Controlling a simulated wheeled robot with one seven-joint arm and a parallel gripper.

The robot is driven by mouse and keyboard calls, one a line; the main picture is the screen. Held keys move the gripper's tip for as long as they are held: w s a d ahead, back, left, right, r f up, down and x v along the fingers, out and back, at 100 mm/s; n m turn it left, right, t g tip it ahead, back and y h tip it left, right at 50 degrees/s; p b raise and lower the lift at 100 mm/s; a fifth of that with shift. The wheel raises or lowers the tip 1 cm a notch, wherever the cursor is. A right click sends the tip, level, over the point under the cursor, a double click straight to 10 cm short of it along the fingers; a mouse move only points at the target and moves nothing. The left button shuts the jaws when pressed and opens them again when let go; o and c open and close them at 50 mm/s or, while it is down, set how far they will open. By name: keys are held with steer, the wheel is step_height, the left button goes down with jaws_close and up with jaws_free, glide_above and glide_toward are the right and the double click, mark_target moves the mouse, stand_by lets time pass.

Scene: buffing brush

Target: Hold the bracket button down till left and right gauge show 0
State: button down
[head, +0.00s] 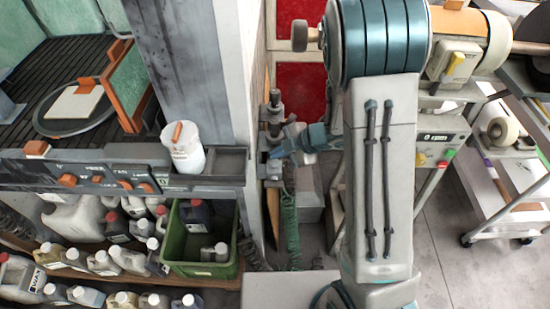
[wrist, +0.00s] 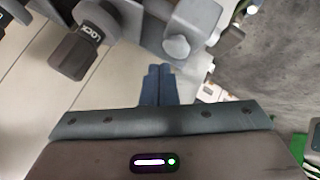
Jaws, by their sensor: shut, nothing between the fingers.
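My gripper (head: 276,153) is shut and empty in the head view, pointing left at a grey metal bracket (head: 271,112) on the edge of the grey cabinet. In the wrist view the blue fingers (wrist: 160,70) are together. Just beyond their tips is a grey rounded knob (wrist: 178,47) on grey metalwork; I cannot tell whether it is the bracket button or whether the fingers touch it. A dark grey block (wrist: 88,38) with white lettering, which seems to read LOCK, is left of it. I cannot make out the left or right gauge in either view.
A white tub (head: 187,150) stands on the cabinet ledge at left. Below are shelves of bottles and a green crate (head: 176,262). A green coiled hose (head: 290,230) hangs below my gripper. A machine with red and green buttons (head: 445,158) and a trolley (head: 500,190) stand right.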

mark_target(279, 162)
step_height(279, 162, up, 5)
steer(key=p, duration=0.5)
stand_by(0.7)
steer(key=shift+w+d+r, duration=0.1)
steer(key=shift+w+r, duration=0.15)
steer(key=w+d+r+m+t+h, duration=0.4)
steer(key=w+d+r+m+t, duration=0.15)
steer(key=d+r, duration=0.2)
steer(key=s+d+r+m+h, duration=0.4)
steer(key=d+r+m+h, duration=0.1)
steer(key=d+r+m, duration=0.25)
steer(key=s+a+r+m+g, duration=0.1)
steer(key=s+m, duration=0.4)
steer(key=s, duration=0.5)
steer(key=s+a+r+m+g, duration=0.1)
steer(key=s+m+g, duration=0.3)
steer(key=s, duration=0.7)
steer(key=shift+a+r+m, duration=0.2)
steer(key=shift+r+m, duration=0.25)
steer(key=shift+m, duration=0.05)
